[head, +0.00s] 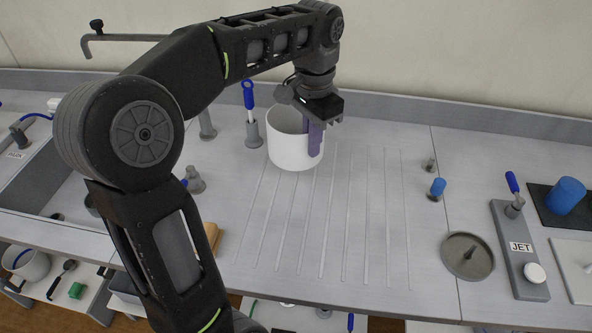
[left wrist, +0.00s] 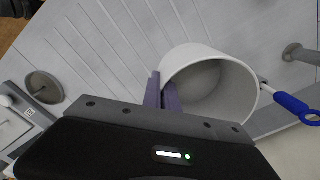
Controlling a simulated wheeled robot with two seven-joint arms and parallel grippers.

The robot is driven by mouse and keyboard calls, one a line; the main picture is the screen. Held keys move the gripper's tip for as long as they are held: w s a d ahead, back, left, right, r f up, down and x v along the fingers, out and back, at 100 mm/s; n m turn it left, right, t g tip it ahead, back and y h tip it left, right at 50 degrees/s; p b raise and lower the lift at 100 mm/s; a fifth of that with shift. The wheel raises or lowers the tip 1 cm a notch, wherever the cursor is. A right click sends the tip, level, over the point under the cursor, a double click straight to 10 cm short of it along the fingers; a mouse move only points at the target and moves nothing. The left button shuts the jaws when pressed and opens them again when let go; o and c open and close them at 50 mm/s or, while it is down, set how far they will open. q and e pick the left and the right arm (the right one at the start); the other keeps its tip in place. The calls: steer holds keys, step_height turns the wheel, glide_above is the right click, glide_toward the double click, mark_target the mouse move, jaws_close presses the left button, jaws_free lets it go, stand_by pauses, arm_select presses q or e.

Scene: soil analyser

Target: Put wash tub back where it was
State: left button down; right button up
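The wash tub (head: 288,151) is a white, open, empty-looking cylinder, upright at the back left of the grooved drainboard (head: 330,220). I cannot tell for sure whether its base touches the board. My left gripper (head: 315,137) comes down from above at the tub's right side, with its purple fingers close together at the tub's wall. In the left wrist view the fingers (left wrist: 162,94) straddle the rim of the tub (left wrist: 235,75), one outside and one inside. My right gripper is not in view.
A blue-handled brush (head: 249,95) stands in a grey holder (head: 253,135) just left of the tub. The sink (head: 50,180) is further left. At right are a round grey dish (head: 467,256) and a JET panel (head: 520,250). The drainboard's middle is clear.

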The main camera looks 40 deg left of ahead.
mark_target(311, 166)
arm_select(q)
steer(key=shift+s+d+r, duration=0.1)
steer(key=shift+s, duration=0.05)
step_height(311, 166, down, 5)
steer(key=b, duration=0.3)
steer(key=shift+f, duration=0.65)
steer(key=shift+f, duration=1.9)
steer(key=c, duration=1.7)
jaws_free()
steer(key=shift+f, duration=0.15)
